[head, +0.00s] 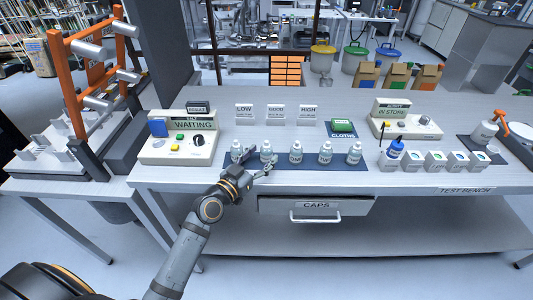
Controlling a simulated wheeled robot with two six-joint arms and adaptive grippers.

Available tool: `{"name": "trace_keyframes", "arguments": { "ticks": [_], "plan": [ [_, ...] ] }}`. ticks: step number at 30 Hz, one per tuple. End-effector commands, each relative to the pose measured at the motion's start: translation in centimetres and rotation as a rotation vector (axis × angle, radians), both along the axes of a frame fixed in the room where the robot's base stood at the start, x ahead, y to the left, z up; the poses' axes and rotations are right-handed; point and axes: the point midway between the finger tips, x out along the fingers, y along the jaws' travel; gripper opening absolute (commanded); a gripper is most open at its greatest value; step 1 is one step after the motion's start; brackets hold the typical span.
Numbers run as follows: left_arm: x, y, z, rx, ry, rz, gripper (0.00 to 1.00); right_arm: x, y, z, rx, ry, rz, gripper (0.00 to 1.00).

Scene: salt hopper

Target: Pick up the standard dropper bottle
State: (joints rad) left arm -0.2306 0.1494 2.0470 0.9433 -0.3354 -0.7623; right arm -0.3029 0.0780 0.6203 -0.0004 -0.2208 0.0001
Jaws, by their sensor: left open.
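Several small white labelled bottles (325,152) stand upright in a row on a dark blue mat (286,163) at the bench's front. The labels are too small to tell which bottle is the standard dropper bottle. My left gripper (262,164) is open at the mat's front edge, close to the second bottle from the left (266,148); I cannot tell whether it touches. It partly hides the bottles at that end. My right gripper is not in view.
A WAITING box (178,147) stands left of the mat and an IN STORE box (407,125) to its right. LOW, GOOD and HIGH signs (276,114) and a green cloth pack (342,128) stand behind. A CAPS drawer (317,206) is under the front edge.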

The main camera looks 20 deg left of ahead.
Motion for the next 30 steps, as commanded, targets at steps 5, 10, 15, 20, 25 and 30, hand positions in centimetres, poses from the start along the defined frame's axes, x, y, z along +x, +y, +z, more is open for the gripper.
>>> {"name": "trace_keyframes", "arguments": {
  "ticks": [5, 10, 15, 20, 25, 30],
  "plan": [
    [0.88, -0.34, 0.00, 0.001, 0.002, -0.001, 0.63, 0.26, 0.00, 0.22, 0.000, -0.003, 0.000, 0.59],
    [0.83, -0.32, -0.01, 0.001, 0.002, -0.001, 0.59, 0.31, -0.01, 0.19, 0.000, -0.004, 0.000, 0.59],
    [0.83, -0.30, -0.01, 0.000, 0.001, -0.001, 0.36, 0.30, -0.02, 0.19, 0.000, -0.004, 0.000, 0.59],
    [0.82, -0.30, 0.00, 0.000, 0.001, -0.001, 0.14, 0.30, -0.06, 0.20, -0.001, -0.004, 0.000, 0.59],
    [0.82, -0.30, 0.02, 0.000, 0.001, 0.000, 0.05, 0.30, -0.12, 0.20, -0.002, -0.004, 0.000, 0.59],
    [0.70, -0.25, 0.19, 0.000, 0.001, -0.001, 0.05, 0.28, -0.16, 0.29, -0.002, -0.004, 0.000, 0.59]
  ]
}}
